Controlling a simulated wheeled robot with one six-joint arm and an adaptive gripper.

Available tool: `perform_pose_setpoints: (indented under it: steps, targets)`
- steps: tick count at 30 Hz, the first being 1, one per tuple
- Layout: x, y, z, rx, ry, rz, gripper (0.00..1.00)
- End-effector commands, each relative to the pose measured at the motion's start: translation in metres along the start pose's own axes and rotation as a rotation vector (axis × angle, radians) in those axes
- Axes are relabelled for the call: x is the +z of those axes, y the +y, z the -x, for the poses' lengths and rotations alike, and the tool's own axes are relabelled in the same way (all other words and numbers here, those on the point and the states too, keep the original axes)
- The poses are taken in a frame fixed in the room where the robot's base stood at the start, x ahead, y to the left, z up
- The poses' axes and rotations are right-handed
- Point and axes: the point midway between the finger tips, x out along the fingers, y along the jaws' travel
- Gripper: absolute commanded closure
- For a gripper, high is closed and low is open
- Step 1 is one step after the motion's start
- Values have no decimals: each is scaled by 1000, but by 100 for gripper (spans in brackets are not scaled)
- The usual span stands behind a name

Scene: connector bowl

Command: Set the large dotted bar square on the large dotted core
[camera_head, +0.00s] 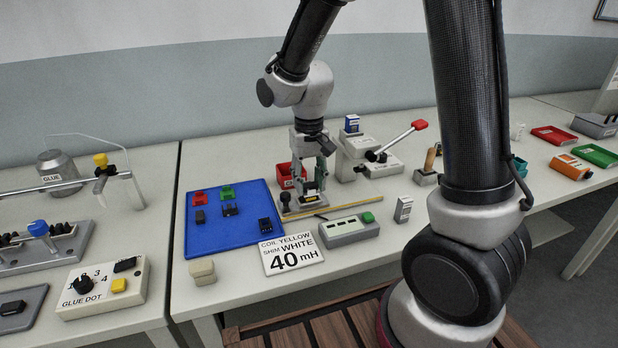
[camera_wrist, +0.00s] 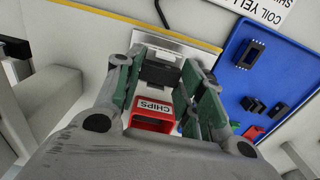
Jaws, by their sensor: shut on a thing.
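My gripper (camera_head: 311,186) is over the small metal plate (camera_head: 325,207) at the middle of the bench, pointing down. In the wrist view my gripper (camera_wrist: 160,78) is shut on a dark bar (camera_wrist: 158,72), which lies across between its fingertips, over the light metal plate (camera_wrist: 150,38). A bit of yellow (camera_head: 311,194) shows between the fingers in the head view. No core can be made out under the bar, and contact cannot be told. No dots are readable on the bar.
Other dark parts (camera_head: 230,209), a red part (camera_head: 200,198) and a green part (camera_head: 227,192) are on the mat. A red CHIPS bin (camera_wrist: 152,120) stands behind the plate. A red-handled press (camera_head: 385,160) stands right, a grey meter (camera_head: 348,230) and a 40 mH card (camera_head: 291,254) in front.

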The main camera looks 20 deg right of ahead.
Motion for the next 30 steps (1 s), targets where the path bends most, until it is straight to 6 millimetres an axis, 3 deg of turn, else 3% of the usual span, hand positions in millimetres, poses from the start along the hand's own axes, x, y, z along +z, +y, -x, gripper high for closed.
perform_pose_setpoints:
  steps: [5, 6, 10, 22, 30]
  targets:
    - [0, 0, 0, 0, 0, 0, 85]
    - [0, 0, 0, 0, 0, 0, 58]
    - [0, 0, 0, 0, 0, 0, 36]
    - [-1, 0, 7, -1, 3, 0, 36]
    - [-1, 0, 61, -2, 5, 0, 36]
